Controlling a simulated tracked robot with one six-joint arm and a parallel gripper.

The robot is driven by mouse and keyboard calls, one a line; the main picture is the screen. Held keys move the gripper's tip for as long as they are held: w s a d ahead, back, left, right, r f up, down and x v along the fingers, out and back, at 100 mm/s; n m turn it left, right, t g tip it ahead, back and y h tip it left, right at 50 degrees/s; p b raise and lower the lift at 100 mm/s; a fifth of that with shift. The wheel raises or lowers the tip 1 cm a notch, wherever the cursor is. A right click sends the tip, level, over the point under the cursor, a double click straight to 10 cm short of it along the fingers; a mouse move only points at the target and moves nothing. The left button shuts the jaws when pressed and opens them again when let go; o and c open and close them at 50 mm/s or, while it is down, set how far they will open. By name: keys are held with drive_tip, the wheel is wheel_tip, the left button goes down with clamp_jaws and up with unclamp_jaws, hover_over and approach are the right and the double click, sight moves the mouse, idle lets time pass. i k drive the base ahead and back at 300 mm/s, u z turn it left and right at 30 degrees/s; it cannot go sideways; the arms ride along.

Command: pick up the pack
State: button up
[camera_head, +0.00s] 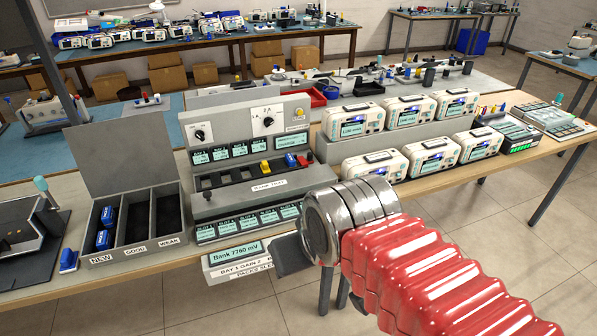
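Blue packs (102,239) stand in the left compartment, labelled NEW, of a grey open-lidded box. Another blue pack (68,260) lies on the table just left of that box. A blue-topped piece (291,160), beside a yellow one and a red one, sits in the slot row of the grey test stand (225,135); I cannot tell if these are packs. My gripper (290,254) shows as a dark block at the end of my silver wrist, in front of the stand's lower right edge. Its fingertips are not clear, nor whether it holds anything.
The grey box (126,257) has compartments labelled NEW, GOOD and WEAK; the latter two look empty. A display reading "Bank 7760 mV" (236,253) hangs at the table front. Several white monitors (352,122) stand right of the stand. A dark fixture (28,235) stands at left.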

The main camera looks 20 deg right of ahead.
sight(290, 162)
drive_tip(key=z, duration=0.05)
drive_tip(key=k, duration=0.15)
drive_tip(key=u, duration=0.35)
drive_tip(key=i, duration=1.2)
drive_tip(key=u, duration=0.2)
